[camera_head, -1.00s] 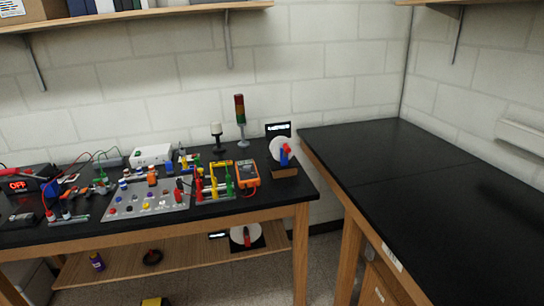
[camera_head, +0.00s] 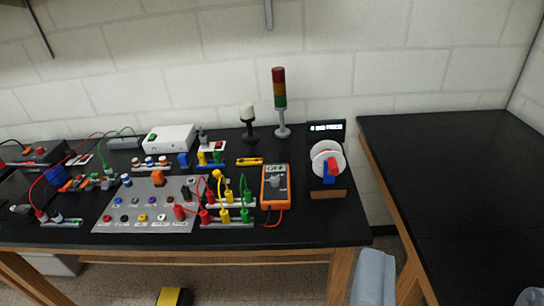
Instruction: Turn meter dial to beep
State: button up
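The orange multimeter (camera_head: 275,200) lies on the black bench, right of the coloured plugs. Its grey dial (camera_head: 275,182) sits in the middle of its face, below a small display. The dial's setting is too small to read. A pale blue-grey part (camera_head: 373,278), which seems to be mine, rises from the bottom edge in front of the bench's right end. A second small pale part shows at the bottom right corner. Both are well apart from the meter. No fingertips are clear, so I cannot tell whether my gripper is open or shut.
A disc with red and blue blocks (camera_head: 328,160) stands right of the meter, before a small black display (camera_head: 326,131). A signal tower (camera_head: 280,100) stands behind. A grey button panel (camera_head: 150,203) lies left. The right bench (camera_head: 440,170) is bare.

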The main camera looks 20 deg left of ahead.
aim_at(274, 181)
jog(key=u, duration=0.35)
jog(key=i, duration=1.45)
jog(key=u, duration=0.35)
